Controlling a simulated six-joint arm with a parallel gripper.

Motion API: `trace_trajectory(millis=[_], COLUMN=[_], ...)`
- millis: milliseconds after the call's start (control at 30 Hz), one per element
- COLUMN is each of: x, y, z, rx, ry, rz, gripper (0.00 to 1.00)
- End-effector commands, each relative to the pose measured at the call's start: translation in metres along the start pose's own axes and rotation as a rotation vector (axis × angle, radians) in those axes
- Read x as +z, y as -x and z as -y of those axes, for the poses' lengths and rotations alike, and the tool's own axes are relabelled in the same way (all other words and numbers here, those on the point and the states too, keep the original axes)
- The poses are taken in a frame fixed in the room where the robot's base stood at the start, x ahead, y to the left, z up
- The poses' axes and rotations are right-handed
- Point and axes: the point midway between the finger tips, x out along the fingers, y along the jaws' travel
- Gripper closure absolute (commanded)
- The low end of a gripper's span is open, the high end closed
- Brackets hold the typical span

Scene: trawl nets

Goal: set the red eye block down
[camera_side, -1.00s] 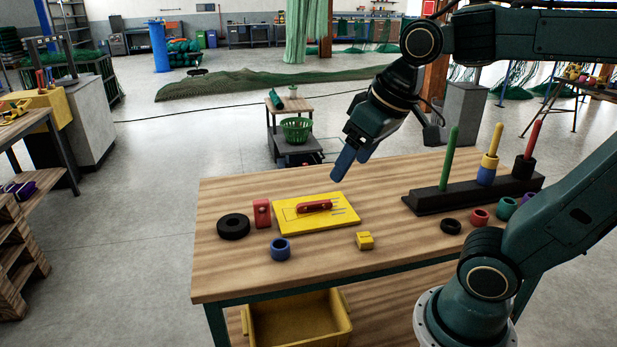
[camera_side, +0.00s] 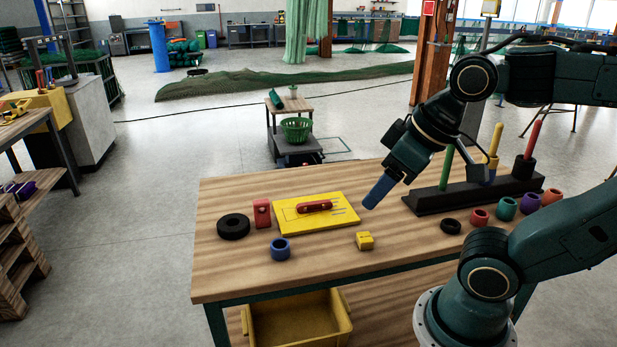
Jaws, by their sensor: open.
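The red eye block (camera_side: 262,213) stands upright on the wooden workbench (camera_side: 330,270), just left of the yellow board (camera_side: 290,228). A small round mark shows on its face. My gripper (camera_side: 376,194) is in the air, right of the yellow board and well to the right of the red block. It is open and holds nothing that I can see. Its blue fingers point down to the left and overlap in this view, so the gap between them is hidden.
A red tool (camera_side: 314,207) lies on the yellow board. A black ring (camera_side: 233,227), blue ring (camera_side: 280,249) and yellow block (camera_side: 364,241) are nearby. A black peg rack (camera_side: 440,200) stands at right, with several loose rings before it. The front left bench is clear.

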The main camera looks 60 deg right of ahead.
Motion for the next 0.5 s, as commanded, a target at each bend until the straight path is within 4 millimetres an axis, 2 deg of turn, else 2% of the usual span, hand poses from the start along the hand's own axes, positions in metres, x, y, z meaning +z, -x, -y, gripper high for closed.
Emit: trace_trajectory(millis=[267,500], x=[-0.028,-0.074], y=[-0.006,-0.021], z=[0.003,0.004], rx=[-0.022,-0.071], ry=[0.056,0.149], rz=[0.009,0.016], gripper=[0.45,0.45])
